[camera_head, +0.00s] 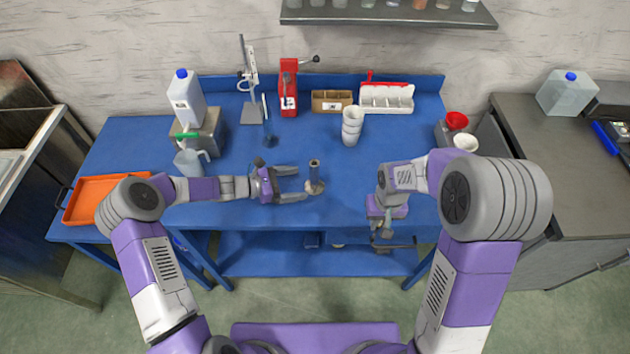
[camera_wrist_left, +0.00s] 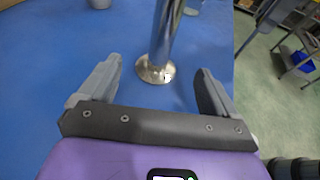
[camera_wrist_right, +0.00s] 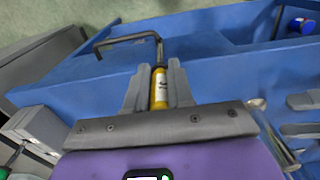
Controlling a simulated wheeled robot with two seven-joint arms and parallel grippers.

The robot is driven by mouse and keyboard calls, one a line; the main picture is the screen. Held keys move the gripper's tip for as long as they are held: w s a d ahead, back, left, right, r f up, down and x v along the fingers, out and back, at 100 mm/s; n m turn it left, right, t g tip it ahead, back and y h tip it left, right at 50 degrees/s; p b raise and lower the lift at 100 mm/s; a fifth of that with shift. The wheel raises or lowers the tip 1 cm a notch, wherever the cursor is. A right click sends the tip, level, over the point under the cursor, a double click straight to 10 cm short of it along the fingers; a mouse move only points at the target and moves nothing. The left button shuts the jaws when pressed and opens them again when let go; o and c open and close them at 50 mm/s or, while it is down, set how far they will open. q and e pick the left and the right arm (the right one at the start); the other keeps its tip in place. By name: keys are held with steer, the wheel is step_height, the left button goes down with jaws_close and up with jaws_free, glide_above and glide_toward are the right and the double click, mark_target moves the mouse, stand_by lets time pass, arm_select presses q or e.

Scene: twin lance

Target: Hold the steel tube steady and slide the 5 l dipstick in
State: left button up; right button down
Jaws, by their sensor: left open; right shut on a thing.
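The steel tube (camera_head: 315,172) stands upright on a round foot near the front middle of the blue table. In the left wrist view the tube (camera_wrist_left: 165,42) rises between and beyond the fingers, apart from both. My left gripper (camera_head: 302,183) is open and empty, its fingers pointing at the tube from the left.
An orange tray (camera_head: 90,200) and a grey jug (camera_head: 190,160) are on the left. Stacked white cups (camera_head: 352,125) stand behind the tube. A red press (camera_head: 289,90), a cardboard box (camera_head: 331,101) and a white bin (camera_head: 387,98) line the back. The table around the tube is clear.

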mark_target(311, 186)
arm_select(q)
steer(key=shift+b+x, duration=1.05)
steer(key=shift+x, duration=1.85)
arm_select(e)
steer(key=shift+f, duration=1.25)
arm_select(q)
steer(key=c, duration=1.4)
steer(key=shift+c, duration=0.2)
steer(key=o, duration=0.9)
steer(key=shift+a, duration=0.1)
steer(key=v, duration=1.1)
steer(key=shift+s+a+r, duration=0.1)
steer(key=shift+a+r, duration=0.05)
steer(key=shift+a, duration=0.2)
steer(key=shift+s, duration=0.1)
